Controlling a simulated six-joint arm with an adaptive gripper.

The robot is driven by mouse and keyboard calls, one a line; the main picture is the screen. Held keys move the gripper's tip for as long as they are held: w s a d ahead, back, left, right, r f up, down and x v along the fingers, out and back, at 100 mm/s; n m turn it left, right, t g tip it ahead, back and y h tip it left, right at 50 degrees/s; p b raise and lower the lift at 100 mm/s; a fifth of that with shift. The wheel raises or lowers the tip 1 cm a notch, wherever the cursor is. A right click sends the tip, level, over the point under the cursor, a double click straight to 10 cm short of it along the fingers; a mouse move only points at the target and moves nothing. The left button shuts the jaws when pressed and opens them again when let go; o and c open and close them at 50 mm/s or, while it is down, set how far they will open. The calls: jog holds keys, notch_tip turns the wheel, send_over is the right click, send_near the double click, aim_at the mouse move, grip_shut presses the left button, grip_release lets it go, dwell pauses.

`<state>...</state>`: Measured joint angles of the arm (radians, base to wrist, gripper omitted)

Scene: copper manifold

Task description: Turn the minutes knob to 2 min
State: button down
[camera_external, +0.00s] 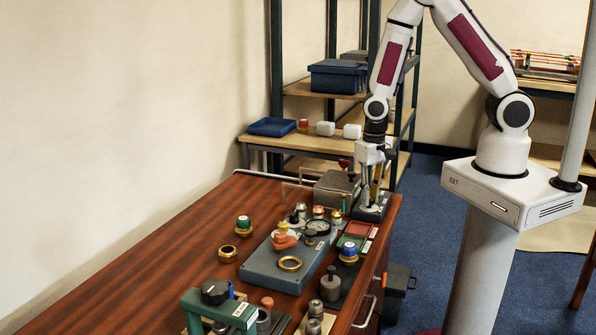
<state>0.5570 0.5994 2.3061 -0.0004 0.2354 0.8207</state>
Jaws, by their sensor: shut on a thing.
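My gripper (369,192) points straight down at the far right corner of the wooden bench. It is shut low over a small dark grey unit (373,212). It appears to be shut on the minutes knob on top of that unit, but the fingers hide the knob. Its scale and pointer are too small to read from here.
A grey box (333,188) stands just left of my gripper, with a small red-topped part near it. A green stand (216,308) with a black knob (214,291) is at the front. Bare wood lies left.

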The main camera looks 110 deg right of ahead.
jog(key=m, duration=0.5)
jog(key=shift+s+a+m, duration=0.1)
jog(key=shift+a+m, duration=0.05)
jog(key=shift+m, duration=0.15)
dwell(0.4)
jog(key=c, duration=1.9)
grip_release()
jog(key=shift+r, duration=0.2)
jog(key=shift+r, duration=0.7)
notch_tip(320, 180, up, 10)
jog(key=shift+r, duration=0.1)
